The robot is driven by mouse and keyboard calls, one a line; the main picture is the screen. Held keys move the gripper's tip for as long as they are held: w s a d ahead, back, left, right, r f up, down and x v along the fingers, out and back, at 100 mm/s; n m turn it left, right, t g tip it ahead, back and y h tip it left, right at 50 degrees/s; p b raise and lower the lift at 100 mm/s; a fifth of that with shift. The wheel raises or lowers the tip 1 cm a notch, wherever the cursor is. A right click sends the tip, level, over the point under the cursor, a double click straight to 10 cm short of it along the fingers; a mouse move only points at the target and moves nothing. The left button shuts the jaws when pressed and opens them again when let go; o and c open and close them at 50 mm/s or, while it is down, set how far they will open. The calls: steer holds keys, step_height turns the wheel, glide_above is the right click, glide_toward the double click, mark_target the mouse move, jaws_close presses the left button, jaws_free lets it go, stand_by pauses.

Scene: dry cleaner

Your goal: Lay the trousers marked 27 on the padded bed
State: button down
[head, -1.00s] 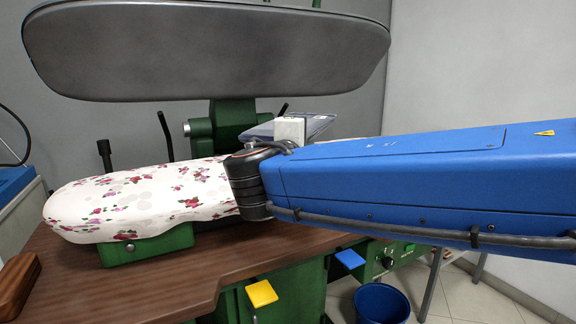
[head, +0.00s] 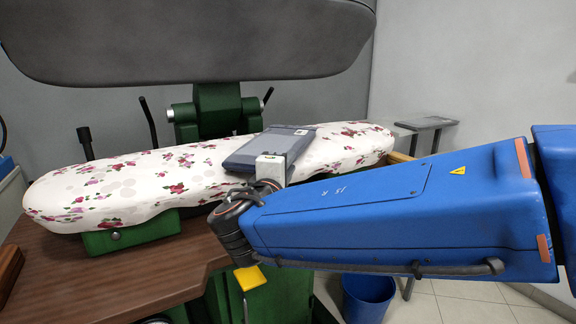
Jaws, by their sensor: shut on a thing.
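Folded grey-blue trousers (head: 250,150) lie flat over the middle of the padded bed (head: 120,190), which has a white cover with red and pink flowers. A small pale tag shows near their far right corner; its number is too small to read. My gripper (head: 270,164), a white block at the end of my blue arm, is shut on the near right edge of the trousers. Its fingertips are mostly hidden. I cannot tell whether the trousers fully rest on the cover or hover just above it.
The dark grey upper press plate (head: 190,40) is raised above the bed, on a green bracket (head: 212,112). Black levers stand behind the bed. A brown wooden table (head: 130,270) is in front, with a yellow pedal (head: 250,278) and a blue bucket (head: 368,300) below. A small grey shelf (head: 425,123) stands at right.

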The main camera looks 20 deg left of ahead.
stand_by(0.3)
steer(key=c, duration=1.7)
jaws_free()
steer(key=shift+f, duration=0.1)
steer(key=shift+o, duration=0.2)
steer(key=shift+s, duration=0.15)
steer(key=s+d, duration=0.1)
steer(key=s, duration=1)
steer(key=shift+s, duration=0.35)
